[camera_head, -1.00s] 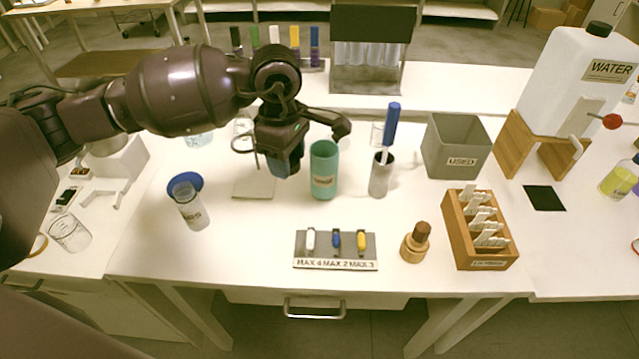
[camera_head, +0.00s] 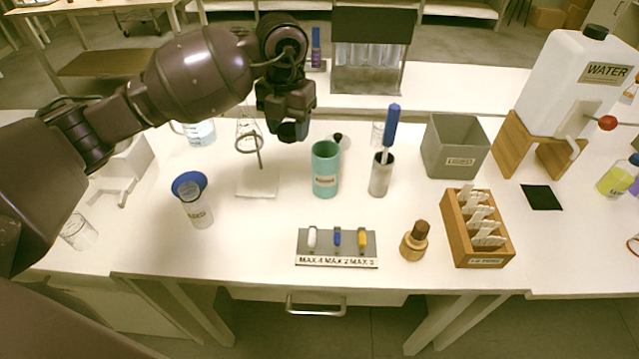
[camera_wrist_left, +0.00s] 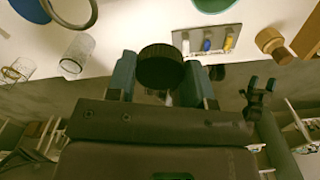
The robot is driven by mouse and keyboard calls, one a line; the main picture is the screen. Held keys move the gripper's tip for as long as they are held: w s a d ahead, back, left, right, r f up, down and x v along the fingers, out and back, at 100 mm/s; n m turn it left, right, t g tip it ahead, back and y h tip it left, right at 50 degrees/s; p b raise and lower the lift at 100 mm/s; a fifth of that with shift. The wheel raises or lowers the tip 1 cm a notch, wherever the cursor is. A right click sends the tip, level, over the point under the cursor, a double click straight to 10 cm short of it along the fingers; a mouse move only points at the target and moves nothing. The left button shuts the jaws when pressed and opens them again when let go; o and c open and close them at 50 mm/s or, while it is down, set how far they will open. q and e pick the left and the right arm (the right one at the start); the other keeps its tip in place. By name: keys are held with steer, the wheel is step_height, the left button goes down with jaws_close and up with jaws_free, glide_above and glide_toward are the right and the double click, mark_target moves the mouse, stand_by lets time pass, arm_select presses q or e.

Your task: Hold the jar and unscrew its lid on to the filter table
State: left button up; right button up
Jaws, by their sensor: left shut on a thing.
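My left gripper (camera_head: 290,132) hangs over the back of the table in the head view, above and to the left of the teal cup. In the left wrist view its two fingers (camera_wrist_left: 163,82) are shut on a round black ribbed lid (camera_wrist_left: 160,66). The lid hides whether a jar body is below it. A stand with a ring and pale square base (camera_head: 258,186) is below and left of the gripper. My right gripper (camera_wrist_left: 258,90) shows small in the left wrist view, with fingertips apart and nothing visible between them. It is out of the head view.
The teal cup (camera_head: 325,170) and grey holder (camera_head: 380,178) stand mid-table. The blue-rimmed vessel (camera_head: 198,208) is left of the ring stand. A rack of small capsules (camera_head: 337,246) is at the front. The grey bin (camera_head: 455,147) is to the right.

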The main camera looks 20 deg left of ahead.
arm_select(q)
steer(key=b, duration=0.2)
glide_above(295, 201)
step_height(295, 201, down, 14)
steer(key=shift+f, duration=0.25)
step_height(295, 201, down, 6)
steer(key=shift+r+b, duration=0.15)
steer(key=shift+b, duration=0.55)
steer(key=shift+r, duration=0.1)
steer(key=shift+s, duration=0.1)
steer(key=o, duration=1)
